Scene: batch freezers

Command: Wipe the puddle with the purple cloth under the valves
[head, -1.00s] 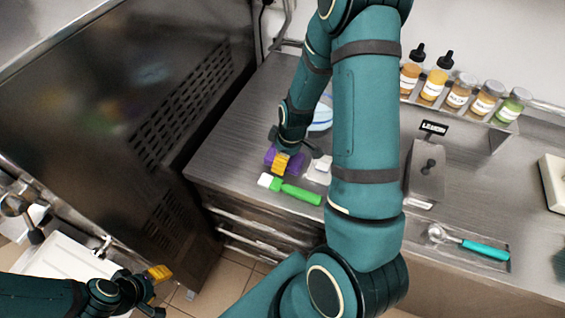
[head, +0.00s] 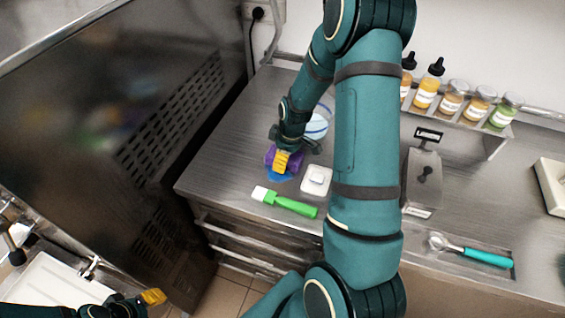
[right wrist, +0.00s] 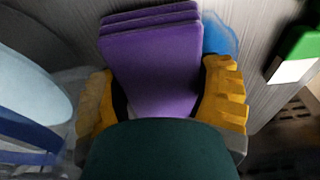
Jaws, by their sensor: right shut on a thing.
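The purple cloth (head: 270,153) is a folded stack on or just above the steel counter. My right gripper (head: 283,160) is shut on it; in the right wrist view its yellow fingers (right wrist: 160,85) press both sides of the cloth (right wrist: 150,50). A flat blue patch (head: 280,176), seemingly the puddle, shows at the cloth's near edge and also beside it in the right wrist view (right wrist: 220,38); the cloth hides part of it. My left gripper (head: 150,298) is at the lower left, away from the counter, its opening unclear. I cannot make out the valves.
A green-handled brush (head: 285,202) and a white square piece (head: 316,180) lie near the cloth. A clear tub (head: 318,124) stands behind. A scale-like stand (head: 424,180), a teal scoop (head: 485,258) and several bottles (head: 427,90) are to the right. A steel machine (head: 110,130) borders the left.

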